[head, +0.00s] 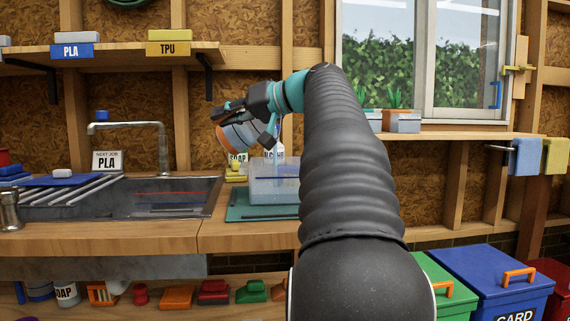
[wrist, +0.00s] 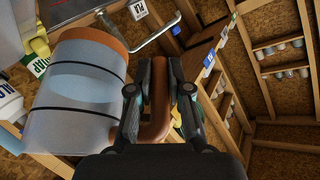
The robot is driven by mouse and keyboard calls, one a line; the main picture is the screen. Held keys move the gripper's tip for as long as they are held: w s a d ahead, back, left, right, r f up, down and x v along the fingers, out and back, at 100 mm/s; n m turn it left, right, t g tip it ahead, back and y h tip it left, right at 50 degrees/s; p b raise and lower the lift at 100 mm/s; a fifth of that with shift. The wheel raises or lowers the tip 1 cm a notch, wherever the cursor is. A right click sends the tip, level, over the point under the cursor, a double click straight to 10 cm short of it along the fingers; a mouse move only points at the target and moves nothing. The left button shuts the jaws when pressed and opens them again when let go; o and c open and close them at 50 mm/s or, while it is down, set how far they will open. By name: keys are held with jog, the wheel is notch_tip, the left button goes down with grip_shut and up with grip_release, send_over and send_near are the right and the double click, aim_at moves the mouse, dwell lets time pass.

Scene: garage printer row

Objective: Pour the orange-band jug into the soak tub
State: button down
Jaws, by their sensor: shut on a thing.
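The orange-band jug (head: 240,133) hangs in the air above the soak tub, tipped well over, with its orange-banded end to the lower left. In the wrist view the grey jug (wrist: 75,105) fills the left side, and its brown-orange handle (wrist: 156,122) lies between the fingers. My gripper (head: 252,106) is shut on that handle; its fingers also show in the wrist view (wrist: 160,88). The translucent soak tub (head: 272,184) stands on a green mat, its right side hidden by my arm. I cannot make out any stream from the jug.
A white-labelled bottle (head: 279,152) and a soap bottle (head: 236,168) stand behind the tub. The sink (head: 165,203) with its tall faucet (head: 161,140) is to the left. A shelf (head: 130,53) hangs above left. The bench front (head: 240,236) is clear.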

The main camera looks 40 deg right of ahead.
jog(key=shift+s+d+f+t+y+b, duration=0.15)
jog(key=shift+f+t+y+b, duration=0.25)
jog(key=shift+b, duration=0.9)
dwell(0.4)
jog(key=shift+s+d+f+t+y+b, duration=0.2)
jog(key=shift+t+y+b, duration=0.4)
jog(key=shift+b, duration=1.2)
dwell(1.0)
jog(key=shift+s+d+r+m+t+y+b, duration=0.3)
jog(key=shift+s+d+r+t+b, duration=0.3)
jog(key=shift+s+d+t, duration=0.2)
dwell(1.8)
jog(key=shift+s+d+t, duration=0.1)
jog(key=shift+s+t, duration=0.05)
jog(key=shift+t, duration=0.15)
dwell(0.6)
